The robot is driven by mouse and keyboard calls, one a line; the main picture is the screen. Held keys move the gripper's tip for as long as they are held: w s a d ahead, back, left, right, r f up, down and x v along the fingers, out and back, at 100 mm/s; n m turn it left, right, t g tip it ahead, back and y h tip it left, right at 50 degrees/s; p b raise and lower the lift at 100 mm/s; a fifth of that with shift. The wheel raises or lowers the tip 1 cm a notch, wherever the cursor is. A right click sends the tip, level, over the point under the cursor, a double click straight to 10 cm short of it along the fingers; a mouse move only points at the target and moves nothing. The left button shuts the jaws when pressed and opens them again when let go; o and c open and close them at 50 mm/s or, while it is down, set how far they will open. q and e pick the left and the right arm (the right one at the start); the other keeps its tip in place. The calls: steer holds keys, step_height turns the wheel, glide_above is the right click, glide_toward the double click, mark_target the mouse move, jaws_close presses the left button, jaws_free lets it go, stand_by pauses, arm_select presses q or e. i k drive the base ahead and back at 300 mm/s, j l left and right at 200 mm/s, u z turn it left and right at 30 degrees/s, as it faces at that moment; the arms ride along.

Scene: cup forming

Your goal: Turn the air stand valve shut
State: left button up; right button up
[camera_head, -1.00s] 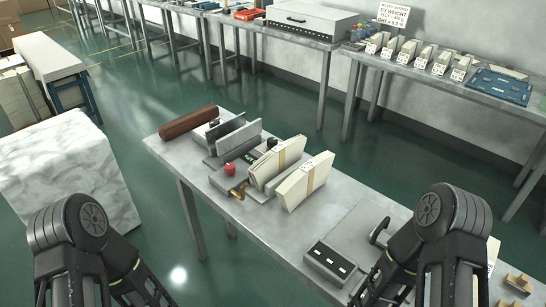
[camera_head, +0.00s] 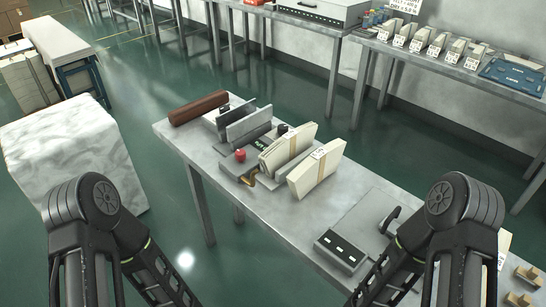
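I cannot make out an air stand or its valve for certain in the head view. On the near metal table is a small machine with grey upright plates (camera_head: 247,127), a red knob (camera_head: 240,155) and a brass-coloured lever (camera_head: 250,178); whether these belong to an air stand I cannot tell. My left arm comes in at the lower left, over the floor. My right arm comes in at the lower right, over the table's near end. Both grippers are out of the frame below, so their fingers are hidden.
The near table (camera_head: 225,185) carries a brown roll (camera_head: 198,108), pale stacks (camera_head: 316,170), a black panel (camera_head: 340,248) and a dark handle (camera_head: 390,220). A white marbled block (camera_head: 70,150) stands left. Another bench (camera_head: 455,80) runs along the wall. Green floor between is clear.

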mark_target(240, 155)
steer(key=z, duration=0.35)
steer(key=j+z, duration=0.15)
steer(key=z, duration=0.25)
steer(key=j+z, duration=0.1)
steer(key=z, duration=0.25)
steer(key=j+z, duration=0.35)
steer(key=k+j+z, duration=0.3)
steer(key=j, duration=0.2)
steer(key=j+z, duration=0.35)
steer(key=k+j, duration=0.25)
steer(key=j, duration=0.2)
steer(key=k+j, duration=0.25)
steer(key=j, duration=0.15)
